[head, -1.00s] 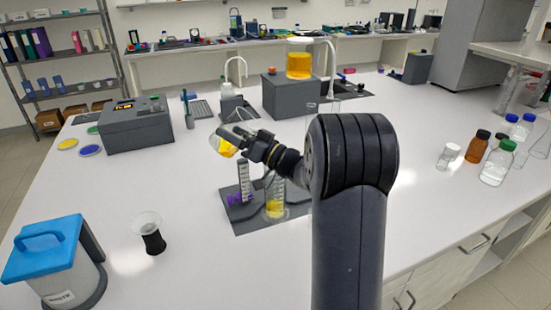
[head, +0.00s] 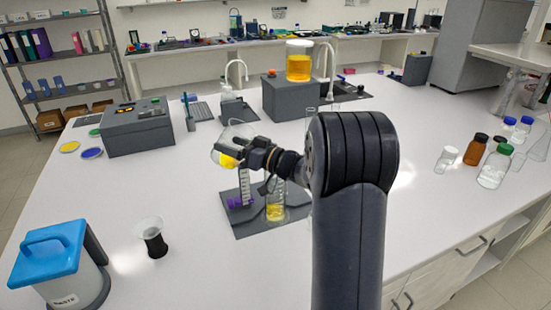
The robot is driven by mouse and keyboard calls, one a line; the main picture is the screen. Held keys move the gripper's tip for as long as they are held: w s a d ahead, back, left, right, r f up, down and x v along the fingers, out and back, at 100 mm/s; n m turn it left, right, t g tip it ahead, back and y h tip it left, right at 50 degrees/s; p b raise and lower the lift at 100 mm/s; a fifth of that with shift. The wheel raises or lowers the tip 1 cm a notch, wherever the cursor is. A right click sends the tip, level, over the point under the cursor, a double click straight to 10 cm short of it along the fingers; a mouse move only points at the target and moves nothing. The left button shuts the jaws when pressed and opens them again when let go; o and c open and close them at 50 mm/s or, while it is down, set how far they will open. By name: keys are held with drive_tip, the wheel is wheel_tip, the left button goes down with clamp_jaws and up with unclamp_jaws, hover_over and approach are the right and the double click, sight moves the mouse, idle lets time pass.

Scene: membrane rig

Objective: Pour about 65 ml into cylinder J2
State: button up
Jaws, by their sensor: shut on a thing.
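My gripper (head: 246,154) is shut on a clear beaker (head: 238,131) with yellow-orange liquid low in it. I cannot read a J2 label on either. No stream of liquid shows.
A jar of orange liquid (head: 299,66) stands on a grey block (head: 290,97) behind. A blue-lidded waste bin (head: 55,270) and a black-and-white funnel-topped holder (head: 152,240) are at front left. Several bottles (head: 495,168) stand at right.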

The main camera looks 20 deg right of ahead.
sight(224, 157)
drive_tip(key=shift+w+a+f+n+g+h+p, duration=0.1)
drive_tip(key=shift+a+n+g+h+p, duration=0.35)
drive_tip(key=shift+p, duration=0.4)
drive_tip(key=f+n+g+h+p, duration=0.1)
drive_tip(key=p, duration=0.1)
drive_tip(key=a+f+g+h+p, duration=0.1)
drive_tip(key=p, duration=0.2)
drive_tip(key=shift+w+a+n+h+p, duration=0.25)
drive_tip(key=shift+a+n+p, duration=0.05)
drive_tip(key=shift+n, duration=0.05)
drive_tip(key=shift+a+f+n+g+h, duration=0.2)
drive_tip(key=shift+f+n+g+h, duration=0.1)
drive_tip(key=shift+f+h, duration=0.25)
drive_tip(key=shift+f, duration=0.1)
idle(0.6)
